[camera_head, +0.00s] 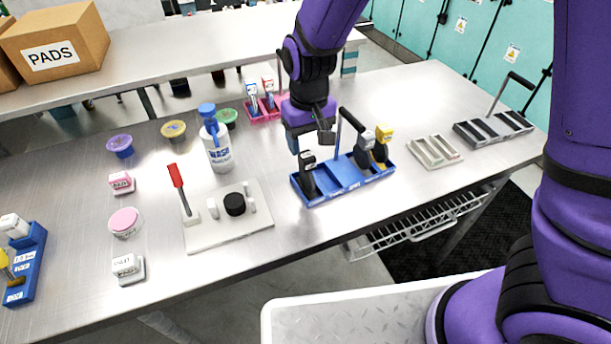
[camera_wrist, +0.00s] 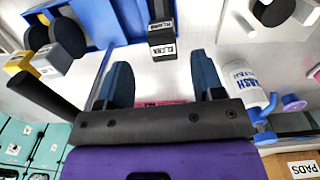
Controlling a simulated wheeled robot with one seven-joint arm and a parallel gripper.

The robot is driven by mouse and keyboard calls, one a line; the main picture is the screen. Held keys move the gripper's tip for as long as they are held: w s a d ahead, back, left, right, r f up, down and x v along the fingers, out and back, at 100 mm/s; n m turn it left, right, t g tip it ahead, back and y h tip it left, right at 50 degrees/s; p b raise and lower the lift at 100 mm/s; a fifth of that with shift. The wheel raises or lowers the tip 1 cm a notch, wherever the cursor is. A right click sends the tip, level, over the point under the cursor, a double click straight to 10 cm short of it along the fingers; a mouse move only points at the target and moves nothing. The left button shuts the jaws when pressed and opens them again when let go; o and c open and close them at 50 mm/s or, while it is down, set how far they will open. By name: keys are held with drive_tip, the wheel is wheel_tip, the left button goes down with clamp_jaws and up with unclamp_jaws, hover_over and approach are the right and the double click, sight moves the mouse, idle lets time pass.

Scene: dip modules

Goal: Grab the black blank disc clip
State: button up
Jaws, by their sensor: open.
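A black clip (camera_head: 307,178) with a black top block and a white label stands upright in the left slot of a blue tray (camera_head: 340,177). In the wrist view, the black clip (camera_wrist: 162,42) appears beyond the fingertips, roughly centred between them; its print is too small to read surely. My gripper (camera_head: 309,140) is open and empty above the tray's left end, close to the clip's top. Its two blue fingers (camera_wrist: 161,62) show apart in the wrist view. I cannot tell whether either touches the clip.
A wash bottle (camera_head: 218,150) and a plate with a red lever (camera_head: 240,228) lie left. A grey rack (camera_head: 434,151) is right.

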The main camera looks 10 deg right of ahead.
sight(307, 154)
drive_tip(key=shift+s+a+f, duration=0.1)
drive_tip(key=shift+a+f, duration=0.05)
drive_tip(key=shift+f, duration=3.1)
clamp_jaws()
drive_tip(key=shift+r, duration=0.2)
